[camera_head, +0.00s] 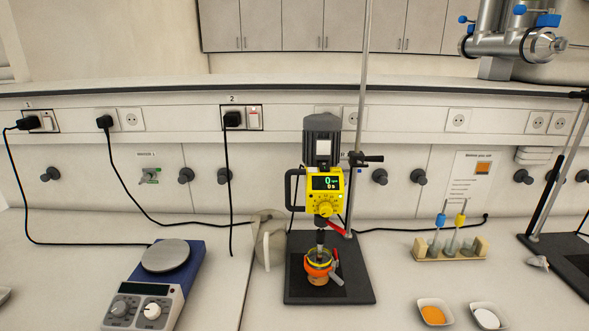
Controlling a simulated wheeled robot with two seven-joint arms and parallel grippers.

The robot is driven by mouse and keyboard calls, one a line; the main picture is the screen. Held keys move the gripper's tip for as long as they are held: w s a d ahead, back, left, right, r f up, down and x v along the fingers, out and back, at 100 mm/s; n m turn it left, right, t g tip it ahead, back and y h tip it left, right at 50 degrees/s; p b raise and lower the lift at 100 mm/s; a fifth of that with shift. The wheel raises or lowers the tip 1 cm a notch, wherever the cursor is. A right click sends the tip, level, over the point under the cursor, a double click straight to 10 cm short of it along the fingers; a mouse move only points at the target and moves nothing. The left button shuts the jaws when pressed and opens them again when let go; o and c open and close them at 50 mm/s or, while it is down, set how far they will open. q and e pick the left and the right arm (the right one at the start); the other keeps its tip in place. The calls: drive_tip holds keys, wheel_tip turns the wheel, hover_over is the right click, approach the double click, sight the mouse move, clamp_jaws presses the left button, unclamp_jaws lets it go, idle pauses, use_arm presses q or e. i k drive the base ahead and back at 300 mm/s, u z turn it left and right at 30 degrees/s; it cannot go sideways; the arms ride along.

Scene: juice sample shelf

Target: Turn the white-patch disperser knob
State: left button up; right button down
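The disperser (324,187) is a yellow and grey unit held upright on a stand in the middle of the bench. Its dark display (325,183) shows 0 in both rows. A round yellow knob (325,209) sits below the display, with scale marks around it. I cannot make out clearly which patch on the unit is the white one. The shaft points down into a small vessel in an orange holder (318,271) on the black stand base (300,291). Neither of my grippers is in view.
A blue hotplate (155,285) with two knobs stands at the left. A clear pitcher (262,240) stands close left of the disperser. A tube rack (450,254) and two bowls (433,313) (488,317) are at the right. Cables run along the wall.

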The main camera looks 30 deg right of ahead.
sight(326, 210)
drive_tip(key=u, duration=1.45)
drive_tip(key=k, duration=1.85)
drive_tip(key=z, duration=2.3)
drive_tip(key=i, duration=0.5)
drive_tip(key=u, duration=0.05)
